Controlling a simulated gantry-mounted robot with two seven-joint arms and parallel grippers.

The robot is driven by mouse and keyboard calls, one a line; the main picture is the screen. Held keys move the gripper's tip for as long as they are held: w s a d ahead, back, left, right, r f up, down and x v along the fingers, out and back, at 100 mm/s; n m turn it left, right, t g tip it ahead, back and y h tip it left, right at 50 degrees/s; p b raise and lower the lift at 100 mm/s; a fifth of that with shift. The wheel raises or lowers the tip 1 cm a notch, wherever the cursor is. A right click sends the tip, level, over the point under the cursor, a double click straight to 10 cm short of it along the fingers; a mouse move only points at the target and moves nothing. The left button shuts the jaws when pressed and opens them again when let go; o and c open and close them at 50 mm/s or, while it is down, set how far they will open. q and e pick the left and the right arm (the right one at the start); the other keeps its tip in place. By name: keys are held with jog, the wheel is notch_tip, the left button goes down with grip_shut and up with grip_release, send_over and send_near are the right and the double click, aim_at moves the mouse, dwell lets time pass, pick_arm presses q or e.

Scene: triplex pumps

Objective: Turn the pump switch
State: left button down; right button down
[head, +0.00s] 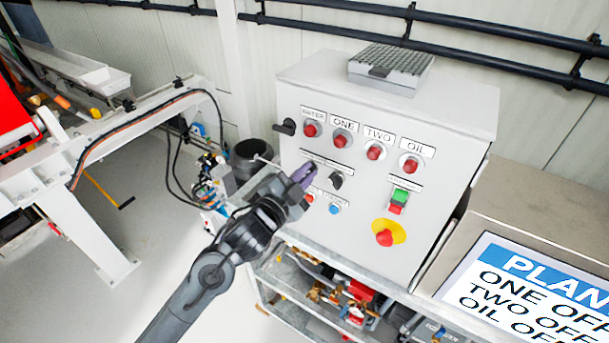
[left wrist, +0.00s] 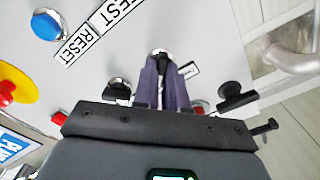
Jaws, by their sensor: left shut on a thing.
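The white control panel (head: 365,225) carries the switches. My left gripper (head: 303,176) reaches the panel from the lower left. In the left wrist view its purple fingers (left wrist: 162,75) are shut on a small black switch knob (left wrist: 161,62) with a silver collar, largely hidden between them. In the head view the gripper covers this switch. A second black selector knob (head: 336,180) sits just to its right, apart from the fingers; it also shows in the left wrist view (left wrist: 118,87). My right gripper is not in view.
Red lamps (head: 342,139) labelled ONE, TWO and OIL line the panel top. A blue button (head: 335,209), a green-red button (head: 399,200) and a red emergency stop (head: 385,236) lie nearby. A black side handle (head: 287,127) juts left. A screen (head: 540,300) reads ONE OFF, TWO OFF.

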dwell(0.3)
pick_arm(q)
jog(key=c, duration=1.2)
grip_release()
jog(key=shift+b+v, duration=0.95)
jog(key=shift+v, duration=4.45)
